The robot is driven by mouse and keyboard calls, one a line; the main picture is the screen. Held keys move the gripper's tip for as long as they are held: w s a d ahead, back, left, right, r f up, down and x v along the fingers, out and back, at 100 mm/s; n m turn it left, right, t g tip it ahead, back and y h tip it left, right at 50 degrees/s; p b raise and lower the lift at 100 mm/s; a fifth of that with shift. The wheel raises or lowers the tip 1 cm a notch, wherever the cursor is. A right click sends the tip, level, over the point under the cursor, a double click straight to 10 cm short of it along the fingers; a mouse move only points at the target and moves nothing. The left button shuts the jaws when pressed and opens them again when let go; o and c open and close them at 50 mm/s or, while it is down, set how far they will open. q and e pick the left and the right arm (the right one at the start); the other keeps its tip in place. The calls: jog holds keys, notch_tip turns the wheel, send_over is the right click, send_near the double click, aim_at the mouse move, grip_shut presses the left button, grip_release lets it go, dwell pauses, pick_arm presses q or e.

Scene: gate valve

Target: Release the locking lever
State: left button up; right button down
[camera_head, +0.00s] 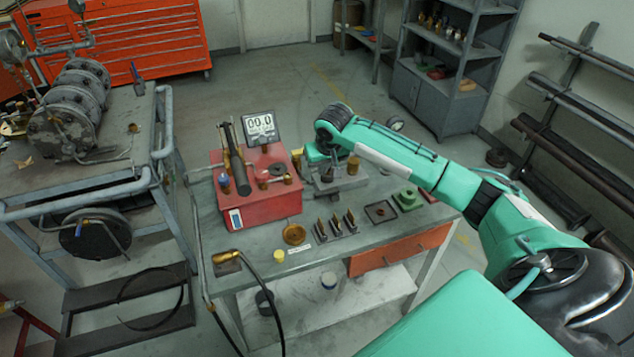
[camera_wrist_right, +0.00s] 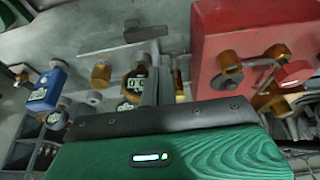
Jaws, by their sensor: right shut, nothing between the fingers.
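A red box unit (camera_head: 240,209) stands on the grey workbench, with a long black-handled lever (camera_head: 236,160) tilted up over it. I cannot tell for certain that this is the locking lever. My right gripper (camera_head: 322,168) is over the grey fixture (camera_head: 340,184), to the right of the red box; its own arm partly hides it. In the wrist view the right gripper's fingers (camera_wrist_right: 160,85) are together and empty. A small digital gauge (camera_wrist_right: 135,85) is beside them, and the red box (camera_wrist_right: 215,40) is to the right with brass knobs (camera_wrist_right: 228,62). My left gripper is not in view.
A brass dish (camera_head: 294,234), several upright pieces (camera_head: 335,224), a dark square tray (camera_head: 380,211) and a green block (camera_head: 407,199) are on the bench front. A hose (camera_head: 262,268) hangs over the front edge.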

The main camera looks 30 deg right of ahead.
send_over(320, 193)
notch_tip(320, 193, down, 5)
jog(key=shift+r+p, duration=0.1)
jog(key=shift+p, duration=0.3)
jog(key=x, duration=0.4)
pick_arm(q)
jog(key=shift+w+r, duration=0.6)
pick_arm(e)
jog(key=shift+w+d+f, duration=0.1)
jog(key=shift+w+f, duration=0.1)
jog(key=shift+f, duration=0.3)
pick_arm(q)
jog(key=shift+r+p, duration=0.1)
jog(key=shift+p, duration=0.2)
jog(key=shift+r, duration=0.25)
pick_arm(e)
jog(key=shift+s+n, duration=0.15)
jog(key=shift+n, duration=0.25)
